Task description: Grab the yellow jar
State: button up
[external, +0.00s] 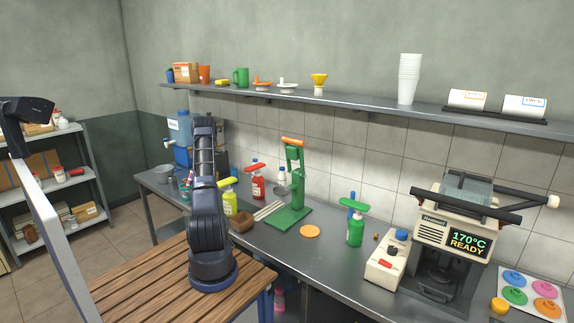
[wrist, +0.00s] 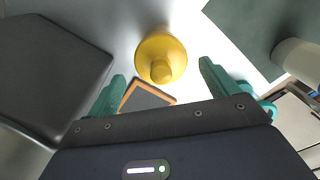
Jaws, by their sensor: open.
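In the wrist view a round yellow thing with a knob on top, taken as the yellow jar (wrist: 160,58), stands on a pale grey surface. It is seen from above, ahead of my gripper (wrist: 164,77) and roughly centred between the fingertips. The two green fingers are spread apart, with nothing held between them. I cannot tell whether either finger touches the jar. In the external view my arm reaches up and toward the back of the counter, and its gripper cannot be made out. I cannot pick out this jar there with certainty.
In the wrist view a large black box (wrist: 50,65) is at left, a dark orange-edged square (wrist: 147,97) lies below the jar, and a pale cylinder (wrist: 298,62) is at right. In the external view a green press (external: 294,185) and a yellow-green bottle (external: 230,204) stand on the counter.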

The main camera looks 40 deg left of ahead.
jog(key=shift+w+d+f, duration=0.1)
jog(key=shift+d+f, duration=0.1)
jog(key=shift+f, duration=1.15)
jog(key=shift+w+d+f, duration=0.1)
jog(key=shift+d+f, duration=0.05)
jog(key=shift+f, duration=1.2)
jog(key=c, duration=1.2)
jog(key=shift+c, duration=0.2)
jog(key=shift+r, duration=0.1)
